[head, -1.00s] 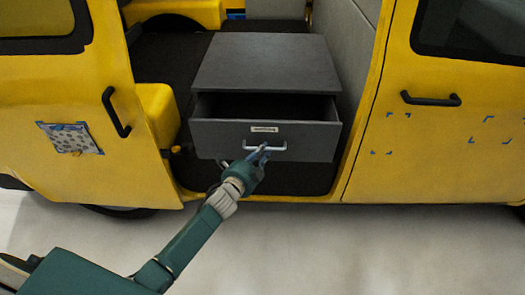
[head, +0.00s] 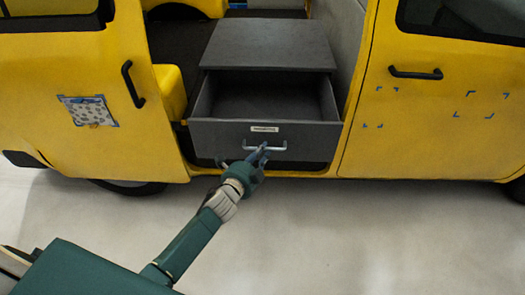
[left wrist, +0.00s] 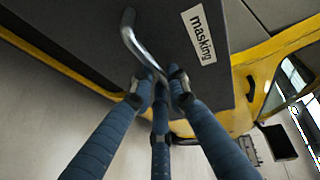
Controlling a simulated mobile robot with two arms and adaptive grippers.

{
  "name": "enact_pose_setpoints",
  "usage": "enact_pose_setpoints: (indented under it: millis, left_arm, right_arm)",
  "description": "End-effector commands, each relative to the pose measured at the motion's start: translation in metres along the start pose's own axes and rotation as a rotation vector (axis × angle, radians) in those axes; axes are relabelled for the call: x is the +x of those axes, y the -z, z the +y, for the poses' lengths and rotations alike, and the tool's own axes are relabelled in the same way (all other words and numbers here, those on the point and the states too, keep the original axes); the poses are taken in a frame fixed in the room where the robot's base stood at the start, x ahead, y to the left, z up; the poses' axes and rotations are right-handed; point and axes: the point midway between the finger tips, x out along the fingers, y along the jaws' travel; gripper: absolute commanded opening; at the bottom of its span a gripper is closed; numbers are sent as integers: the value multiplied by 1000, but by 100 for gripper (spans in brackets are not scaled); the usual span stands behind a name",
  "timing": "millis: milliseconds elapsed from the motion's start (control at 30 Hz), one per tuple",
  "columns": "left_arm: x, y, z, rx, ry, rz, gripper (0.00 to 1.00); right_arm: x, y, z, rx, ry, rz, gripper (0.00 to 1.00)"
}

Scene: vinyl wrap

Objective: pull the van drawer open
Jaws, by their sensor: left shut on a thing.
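The grey van drawer (head: 225,133) stands well out of its cabinet (head: 268,45) in the van's side doorway, and its inside looks empty. A white label (head: 265,129) on its front reads "masking" in the left wrist view (left wrist: 199,35). The pale metal handle (head: 279,149) is below the label. My left gripper (head: 258,158) is shut on the handle. In the left wrist view its blue fingers (left wrist: 160,88) close around one end of the handle (left wrist: 133,38). My right gripper is not in view.
The yellow van's sliding door (head: 70,75) is left of the opening, with a patterned patch (head: 88,111) taped on. The front door (head: 440,110) at right carries blue tape marks. Pale floor (head: 380,230) in front is clear.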

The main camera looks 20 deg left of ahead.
Motion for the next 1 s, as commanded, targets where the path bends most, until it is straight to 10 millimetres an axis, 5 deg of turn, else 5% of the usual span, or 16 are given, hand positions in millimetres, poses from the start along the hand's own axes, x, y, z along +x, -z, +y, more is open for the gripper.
enact_pose_setpoints:
  millis: [233,267,367,733,1000]
  left_arm:
    - [0,-1,0,-1,0,-2,0]
    - [0,-1,0,-1,0,-2,19]
    - [0,-1,0,-1,0,-1,35]
    - [-6,-1,1,0,-1,0,35]
    - [-57,0,2,0,-3,0,35]
  right_arm:
    - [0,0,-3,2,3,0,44]
    - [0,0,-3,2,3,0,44]
    - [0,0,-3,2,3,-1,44]
    - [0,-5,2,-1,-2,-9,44]
    - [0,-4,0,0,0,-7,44]
